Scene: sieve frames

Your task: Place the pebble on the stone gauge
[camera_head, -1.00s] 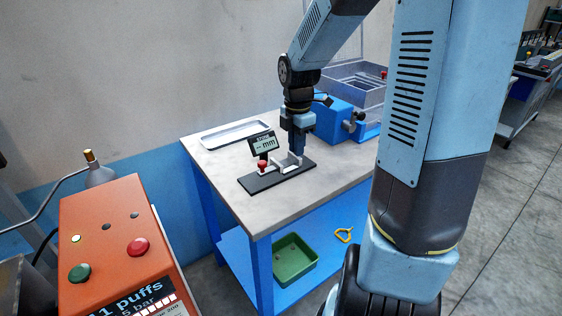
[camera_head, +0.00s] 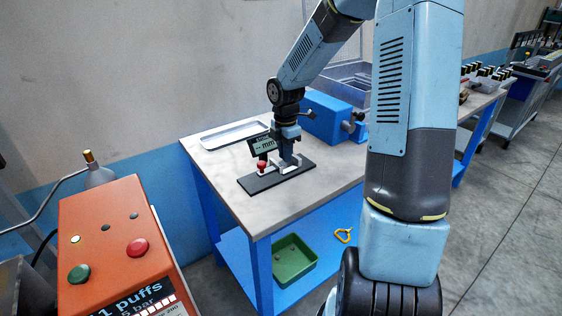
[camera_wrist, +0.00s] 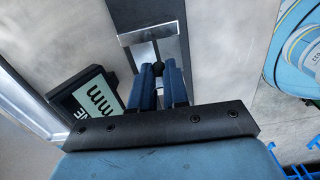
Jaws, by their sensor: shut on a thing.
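The stone gauge (camera_head: 262,181) is a dark base plate on the grey bench, with a red knob, pale metal jaws and a tilted "mm" display. The display (camera_wrist: 88,97) also shows at the left of the wrist view. My gripper (camera_head: 287,159) points down over the gauge, right of the red knob, beside the metal jaws. In the wrist view my gripper (camera_wrist: 158,72) is shut on a small dark lump, the pebble (camera_wrist: 157,69), mostly hidden between the blue fingers. I cannot tell whether the pebble touches the gauge.
A shallow white tray (camera_head: 234,134) lies at the back left of the bench. A blue machine (camera_head: 326,116) stands behind my gripper. An orange control box (camera_head: 112,240) stands at the front left.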

